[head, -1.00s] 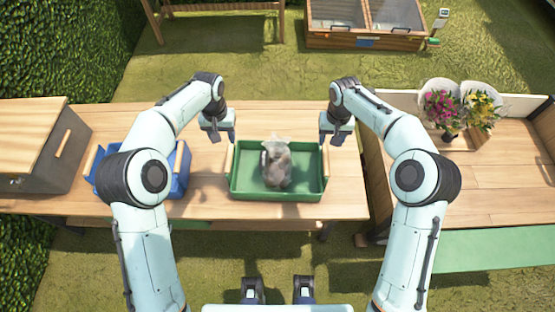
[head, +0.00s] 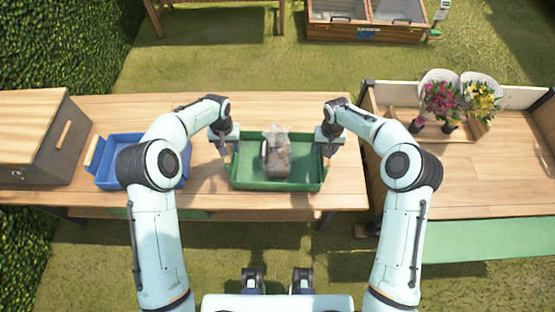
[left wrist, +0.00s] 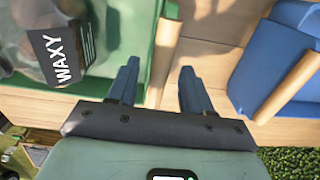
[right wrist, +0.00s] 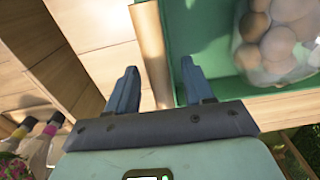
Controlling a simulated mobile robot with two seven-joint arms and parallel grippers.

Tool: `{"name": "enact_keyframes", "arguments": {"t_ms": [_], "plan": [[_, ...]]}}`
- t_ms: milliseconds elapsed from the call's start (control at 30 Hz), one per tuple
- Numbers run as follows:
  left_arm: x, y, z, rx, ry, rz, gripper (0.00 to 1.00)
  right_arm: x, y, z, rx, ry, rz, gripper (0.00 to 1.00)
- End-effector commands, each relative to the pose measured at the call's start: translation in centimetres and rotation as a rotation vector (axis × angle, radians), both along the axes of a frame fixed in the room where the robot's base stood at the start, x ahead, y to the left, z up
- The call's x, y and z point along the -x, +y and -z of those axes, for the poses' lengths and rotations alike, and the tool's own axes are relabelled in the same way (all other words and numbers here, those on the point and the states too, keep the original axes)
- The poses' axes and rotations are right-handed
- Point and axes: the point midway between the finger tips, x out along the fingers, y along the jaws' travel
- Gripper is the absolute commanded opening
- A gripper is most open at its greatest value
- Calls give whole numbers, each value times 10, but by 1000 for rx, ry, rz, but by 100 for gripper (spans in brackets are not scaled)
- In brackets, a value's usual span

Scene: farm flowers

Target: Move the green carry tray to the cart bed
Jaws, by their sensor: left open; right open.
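The green carry tray (head: 278,186) sits on the wooden table with a clear bag (head: 277,156) of round brown produce in it. The bag's label reads WAXY in the left wrist view (left wrist: 65,55). My left gripper (head: 225,148) is open at the tray's left end, its fingers on either side of the wooden handle (left wrist: 165,48). My right gripper (head: 329,148) is open at the right end, its fingers on either side of the other handle (right wrist: 152,50). Whether the fingers touch the handles I cannot tell. The cart bed (head: 450,190) is a wooden surface at the right.
A blue tray (head: 140,184) lies left of the green one. A wooden-lidded grey box (head: 50,155) stands at the table's far left.

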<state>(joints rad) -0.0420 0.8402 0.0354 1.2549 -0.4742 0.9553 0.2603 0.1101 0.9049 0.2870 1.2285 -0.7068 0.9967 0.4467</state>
Motion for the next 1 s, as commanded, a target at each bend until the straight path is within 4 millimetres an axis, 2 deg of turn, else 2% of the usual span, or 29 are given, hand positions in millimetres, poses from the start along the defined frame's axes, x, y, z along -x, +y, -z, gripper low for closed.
{"name": "enact_keyframes", "arguments": {"t_ms": [33,200,567,667,700,733,1000], "plan": [[0,0,8,0,2,0,50,0,0,7,0,2,0,52],[0,0,21,0,1,0,50,0,0,21,-1,1,-1,52],[0,0,25,0,-1,0,50,0,0,24,0,-1,-1,52],[0,0,24,0,-1,0,21,0,0,24,0,-1,-1,22],[0,0,24,0,-1,0,8,0,0,24,0,-1,-1,9],[0,0,24,0,-1,0,0,0,0,24,0,-1,-1,0],[-1,0,23,1,-3,0,0,-1,0,23,1,-3,-1,0]]}}
